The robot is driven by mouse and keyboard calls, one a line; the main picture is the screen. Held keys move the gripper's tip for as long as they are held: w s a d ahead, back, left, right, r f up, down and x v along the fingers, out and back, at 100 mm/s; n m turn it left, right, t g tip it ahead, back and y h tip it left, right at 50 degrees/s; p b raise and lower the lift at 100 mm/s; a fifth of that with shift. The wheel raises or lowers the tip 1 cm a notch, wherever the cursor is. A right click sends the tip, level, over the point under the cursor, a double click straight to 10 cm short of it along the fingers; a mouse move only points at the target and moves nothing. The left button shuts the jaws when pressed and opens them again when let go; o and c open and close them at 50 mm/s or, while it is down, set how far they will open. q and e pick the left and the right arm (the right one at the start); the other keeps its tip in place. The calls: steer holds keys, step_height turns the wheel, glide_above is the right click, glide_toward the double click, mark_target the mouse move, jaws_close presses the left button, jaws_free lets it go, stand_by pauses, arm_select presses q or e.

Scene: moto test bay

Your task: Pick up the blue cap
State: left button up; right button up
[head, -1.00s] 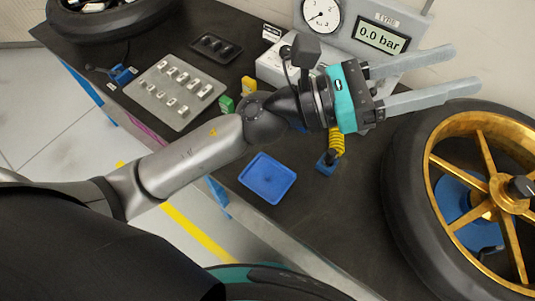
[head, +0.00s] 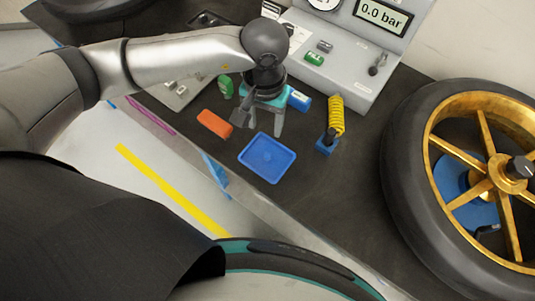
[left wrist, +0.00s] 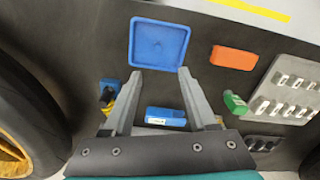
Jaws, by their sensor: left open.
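I cannot make out anything that is plainly a blue cap. A flat blue tray (head: 267,158) lies on the dark bench, seemingly empty; it also shows in the left wrist view (left wrist: 159,45). A small blue piece with a white label (head: 299,101) lies behind my left gripper; in the left wrist view this labelled piece (left wrist: 165,115) shows between the finger bases. My left gripper (head: 260,122) points down above the bench, just behind the tray. Its fingers are apart and empty in the left wrist view (left wrist: 160,73). My right gripper is not in view.
An orange block (head: 214,123) and a green piece (head: 226,87) lie left of the gripper. A yellow coil on a blue base (head: 327,143) stands at right. A gold-rimmed wheel (head: 391,170) fills the right side. The gauge box (head: 352,75) stands behind.

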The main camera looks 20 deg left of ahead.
mark_target(267, 155)
arm_select(q)
steer(key=f, duration=1.4)
steer(key=shift+d+f, duration=0.2)
steer(key=shift+f, duration=0.1)
jaws_close()
